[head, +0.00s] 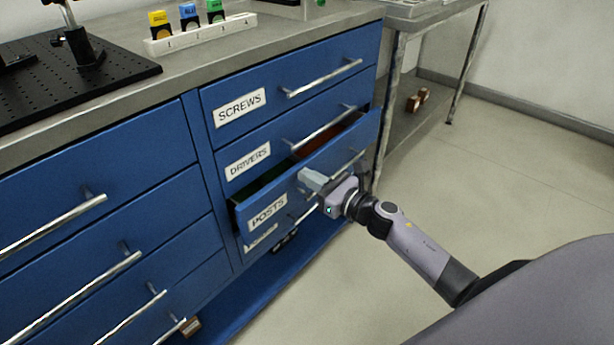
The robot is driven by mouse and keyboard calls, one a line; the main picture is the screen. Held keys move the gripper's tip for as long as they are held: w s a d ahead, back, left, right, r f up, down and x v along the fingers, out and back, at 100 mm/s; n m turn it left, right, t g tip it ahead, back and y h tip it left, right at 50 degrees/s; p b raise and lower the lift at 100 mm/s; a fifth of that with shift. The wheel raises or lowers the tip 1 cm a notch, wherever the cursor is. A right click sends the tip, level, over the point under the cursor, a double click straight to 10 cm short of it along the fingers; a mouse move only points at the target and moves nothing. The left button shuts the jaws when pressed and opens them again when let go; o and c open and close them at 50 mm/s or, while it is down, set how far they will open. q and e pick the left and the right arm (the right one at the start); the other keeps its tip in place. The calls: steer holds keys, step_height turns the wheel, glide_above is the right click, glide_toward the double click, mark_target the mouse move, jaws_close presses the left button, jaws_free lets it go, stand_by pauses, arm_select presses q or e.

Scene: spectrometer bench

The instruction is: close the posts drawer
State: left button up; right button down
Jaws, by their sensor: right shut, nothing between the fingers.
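The posts drawer (266,214) is a blue drawer with a white POSTS label, third down in the right column of the bench. It stands partly open, its front out from the cabinet, with a green and a reddish area visible inside. My right gripper (306,178) is shut and empty. Its fingertips are at the posts drawer's front, near the upper edge; I cannot tell whether they touch it. The gripper hides part of the drawer's front and handle. My left gripper is not in view.
The screws drawer (270,92) and drivers drawer (278,146) above look closed. More blue drawers with metal handles are at the left. The bench top holds a black perforated board (75,75) and a white rack (200,38). Open floor (500,190) lies to the right.

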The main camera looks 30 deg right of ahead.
mark_target(296, 171)
steer(key=shift+w+a, duration=0.2)
steer(key=shift+w, duration=0.25)
steer(key=shift+b+x, duration=0.8)
steer(key=shift+x, duration=0.5)
steer(key=shift+s+d, duration=0.1)
